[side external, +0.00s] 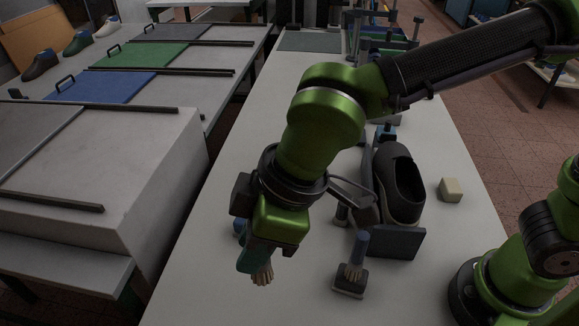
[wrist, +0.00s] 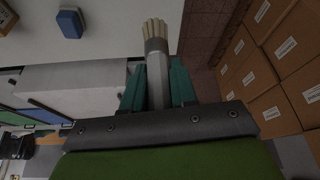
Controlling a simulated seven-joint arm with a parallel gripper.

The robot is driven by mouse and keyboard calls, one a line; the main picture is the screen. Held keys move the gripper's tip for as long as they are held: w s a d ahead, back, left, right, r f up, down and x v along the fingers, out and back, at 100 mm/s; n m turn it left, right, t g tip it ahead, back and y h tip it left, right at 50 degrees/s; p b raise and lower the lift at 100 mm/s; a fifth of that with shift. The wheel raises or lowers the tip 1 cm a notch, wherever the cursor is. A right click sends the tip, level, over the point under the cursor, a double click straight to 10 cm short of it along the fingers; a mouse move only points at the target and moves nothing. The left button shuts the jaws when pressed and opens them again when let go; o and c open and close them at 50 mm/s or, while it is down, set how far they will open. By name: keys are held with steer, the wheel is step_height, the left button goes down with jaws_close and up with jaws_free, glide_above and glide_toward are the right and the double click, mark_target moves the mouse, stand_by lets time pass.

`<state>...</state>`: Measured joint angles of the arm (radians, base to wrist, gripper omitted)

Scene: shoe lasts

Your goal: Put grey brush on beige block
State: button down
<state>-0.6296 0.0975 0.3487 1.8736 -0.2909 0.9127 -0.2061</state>
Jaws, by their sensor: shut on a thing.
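My gripper (side external: 254,258) is shut on the grey brush (wrist: 156,70), holding it above the front part of the white table. In the wrist view, its grey handle sits between the teal fingers (wrist: 158,88) and its pale bristles point away from the gripper. In the side view, the bristles of the grey brush (side external: 263,275) show below the fingers, and most of the handle is hidden. The beige block (side external: 451,189) rests on the right side of the table, apart from my gripper. The block is not in the wrist view.
A dark shoe (side external: 399,184) stands between my gripper and the beige block. A blue-handled brush (side external: 357,250) stands near a dark upright plate (side external: 395,243).

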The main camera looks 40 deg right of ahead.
steer(key=w+d+m+t+h, duration=0.2)
steer(key=w+d+m, duration=0.55)
steer(key=d, duration=0.45)
steer(key=w+d+r+m+h, duration=0.1)
steer(key=w+d+m+h, duration=0.1)
steer(key=d+m, duration=0.5)
steer(key=w+d+m+h, duration=0.1)
steer(key=d+m+h, duration=0.1)
steer(key=d, duration=0.9)
steer(key=m+g+h, duration=0.2)
steer(key=m+g, duration=0.5)
steer(key=m, duration=1.1)
glide_above(455, 184)
steer(key=shift+f, duration=7.1)
